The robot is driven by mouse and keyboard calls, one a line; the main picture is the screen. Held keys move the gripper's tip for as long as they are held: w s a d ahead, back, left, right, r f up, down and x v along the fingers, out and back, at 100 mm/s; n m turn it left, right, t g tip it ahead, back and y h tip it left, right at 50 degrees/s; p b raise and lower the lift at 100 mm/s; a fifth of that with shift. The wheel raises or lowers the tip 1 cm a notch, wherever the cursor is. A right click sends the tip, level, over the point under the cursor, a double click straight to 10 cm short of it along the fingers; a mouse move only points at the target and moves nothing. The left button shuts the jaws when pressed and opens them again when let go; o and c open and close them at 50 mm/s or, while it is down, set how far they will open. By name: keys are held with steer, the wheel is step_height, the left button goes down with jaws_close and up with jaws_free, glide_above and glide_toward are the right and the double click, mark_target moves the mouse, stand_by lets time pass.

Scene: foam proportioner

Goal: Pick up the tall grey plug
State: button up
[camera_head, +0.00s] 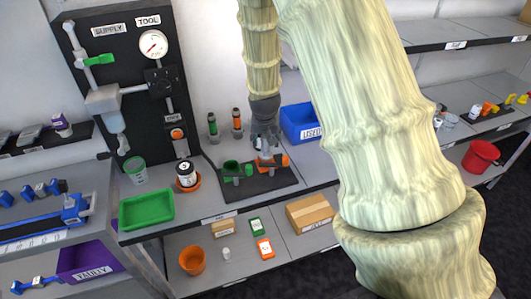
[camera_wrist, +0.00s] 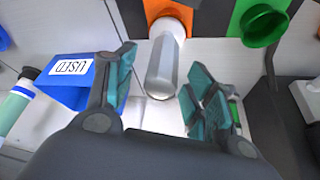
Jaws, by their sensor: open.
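The tall grey plug (camera_wrist: 162,68) shows in the wrist view as a pale grey cylinder with its rounded end toward the camera and its far end at an orange fitting (camera_wrist: 168,10). My gripper (camera_wrist: 160,78) is open, with one teal-padded finger on each side of the plug. Gaps show between the plug and both pads. In the head view my gripper (camera_head: 265,140) points down over the black mat (camera_head: 262,188), beside the orange fitting. It mostly hides the plug there.
A green fitting (camera_head: 236,170) stands just left of my gripper on the mat. A labelled blue bin (camera_head: 300,123) is close on the right. Two slim bottles, green (camera_head: 212,124) and orange (camera_head: 237,120), stand behind.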

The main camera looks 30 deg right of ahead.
steer(key=shift+p+x, duration=1.2)
steer(key=shift+x, duration=1.3)
steer(key=shift+a, duration=0.1)
steer(key=c, duration=1.2)
